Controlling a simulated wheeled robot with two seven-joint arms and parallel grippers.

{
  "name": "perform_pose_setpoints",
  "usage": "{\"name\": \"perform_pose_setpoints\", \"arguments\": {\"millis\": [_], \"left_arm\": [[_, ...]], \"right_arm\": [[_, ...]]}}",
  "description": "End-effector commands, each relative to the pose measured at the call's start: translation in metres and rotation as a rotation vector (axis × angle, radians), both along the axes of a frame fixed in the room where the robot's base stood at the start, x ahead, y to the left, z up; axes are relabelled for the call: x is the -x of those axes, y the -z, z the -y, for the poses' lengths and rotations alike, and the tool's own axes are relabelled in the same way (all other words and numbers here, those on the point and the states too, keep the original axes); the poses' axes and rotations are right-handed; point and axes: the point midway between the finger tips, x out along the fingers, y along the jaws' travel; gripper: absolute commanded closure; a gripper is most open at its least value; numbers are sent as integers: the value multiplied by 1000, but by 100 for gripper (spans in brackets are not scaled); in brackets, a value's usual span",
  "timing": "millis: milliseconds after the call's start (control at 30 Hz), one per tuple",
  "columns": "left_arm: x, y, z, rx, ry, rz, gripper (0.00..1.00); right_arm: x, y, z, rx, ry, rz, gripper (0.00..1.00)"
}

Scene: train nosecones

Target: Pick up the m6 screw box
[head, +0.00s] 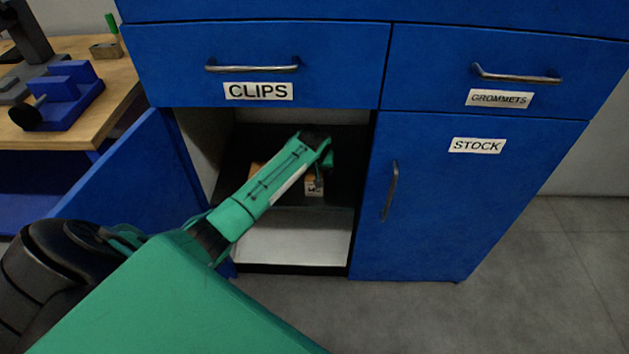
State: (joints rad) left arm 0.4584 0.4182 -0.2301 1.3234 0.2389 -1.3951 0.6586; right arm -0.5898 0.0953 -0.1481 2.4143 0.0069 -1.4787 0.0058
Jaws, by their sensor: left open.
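A small box with a white label (314,188) sits inside the open cabinet below the CLIPS drawer. Its label print is too small to read surely, so I cannot confirm that it is the m6 screw box. My left gripper (322,168) reaches into the cabinet, open, right at this box. The fingers and the green arm cover part of the box, and I cannot tell whether they touch it. A bit of brown cardboard (256,168) shows at the left side of my arm, mostly hidden. My right gripper is out of view.
The open blue door (125,195) stands left of my arm. The closed STOCK door (455,215) bounds the opening on the right. Above are the CLIPS drawer (330,55) and GROMMETS drawer (430,80), both shut. A pale lower shelf (300,240) is empty where visible. A wooden bench (115,80) stands left.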

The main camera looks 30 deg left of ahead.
Motion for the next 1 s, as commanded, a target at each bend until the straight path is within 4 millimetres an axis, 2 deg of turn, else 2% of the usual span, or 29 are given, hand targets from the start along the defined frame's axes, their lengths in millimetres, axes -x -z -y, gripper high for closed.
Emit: {"name": "perform_pose_setpoints", "arguments": {"millis": [200, 400, 700, 1000], "left_arm": [[-9, 27, -5, 0, 0, -1, 20], [-16, 48, -10, 0, 0, -1, 20], [-18, 50, -10, 1, 0, 0, 20], [-18, 50, -11, 0, 0, 0, 79]], "right_arm": [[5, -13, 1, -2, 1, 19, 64], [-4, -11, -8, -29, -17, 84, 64], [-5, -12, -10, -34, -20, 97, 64], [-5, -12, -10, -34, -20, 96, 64]]}}
